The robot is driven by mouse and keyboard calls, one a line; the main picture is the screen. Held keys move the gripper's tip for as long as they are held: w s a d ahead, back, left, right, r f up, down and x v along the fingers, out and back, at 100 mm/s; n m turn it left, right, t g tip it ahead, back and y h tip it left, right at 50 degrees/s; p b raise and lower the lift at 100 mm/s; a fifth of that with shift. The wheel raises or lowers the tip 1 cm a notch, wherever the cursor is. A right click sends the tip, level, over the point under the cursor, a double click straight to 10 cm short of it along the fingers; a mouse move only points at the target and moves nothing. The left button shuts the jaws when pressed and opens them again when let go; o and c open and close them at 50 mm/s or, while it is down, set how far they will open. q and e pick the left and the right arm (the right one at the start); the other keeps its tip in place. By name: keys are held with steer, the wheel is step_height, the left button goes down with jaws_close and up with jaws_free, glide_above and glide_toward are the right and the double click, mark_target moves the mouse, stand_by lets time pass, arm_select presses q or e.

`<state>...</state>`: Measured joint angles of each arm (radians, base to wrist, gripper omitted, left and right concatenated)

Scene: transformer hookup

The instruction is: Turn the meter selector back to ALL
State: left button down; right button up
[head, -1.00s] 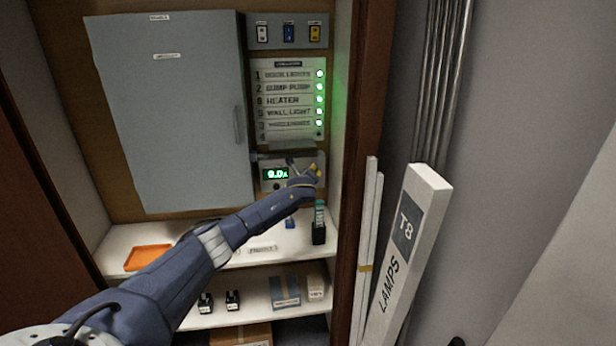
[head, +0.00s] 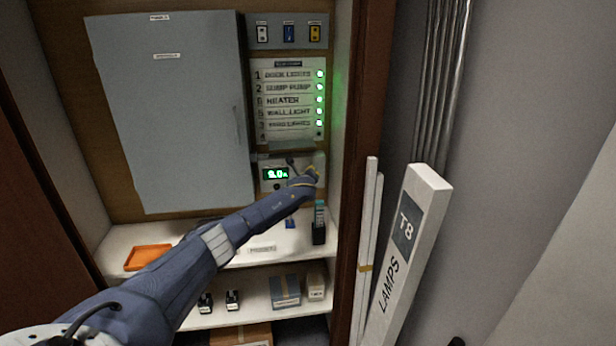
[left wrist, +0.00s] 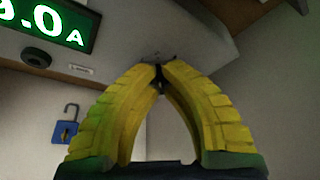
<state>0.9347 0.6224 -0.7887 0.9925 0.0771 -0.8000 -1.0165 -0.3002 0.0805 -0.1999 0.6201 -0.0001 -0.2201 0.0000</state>
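The meter (head: 275,174) has a lit green display ending in ".0 A"; its face also fills the top of the left wrist view (left wrist: 145,28). My left gripper (head: 311,174) is at the meter's right part, just right of the display. In the left wrist view its yellow fingers (left wrist: 159,72) come together at the meter face. A small dark piece, apparently the meter selector (left wrist: 158,76), shows between the tips; the fingers mostly hide it, and its pointing direction and markings are unreadable. My right gripper is not in view.
A grey cabinet (head: 175,110) is at left, a labelled panel with green lights (head: 290,100) above. The shelf holds an orange tray (head: 148,257). A lamps box (head: 410,240) leans at right.

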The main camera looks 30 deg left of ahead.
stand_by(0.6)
arm_select(q)
steer(key=shift+s+a+f+n+t+h, duration=0.15)
steer(key=shift+n+t, duration=0.5)
steer(key=shift+n, duration=0.6)
steer(key=shift+a+f+n+t+h, duration=0.15)
steer(key=shift+n+t, duration=0.5)
steer(key=shift+n, duration=0.6)
steer(key=shift+d, duration=0.1)
steer(key=c, duration=1.2)
jaws_free()
steer(key=shift+s+d, duration=0.1)
steer(key=shift+v, duration=5.85)
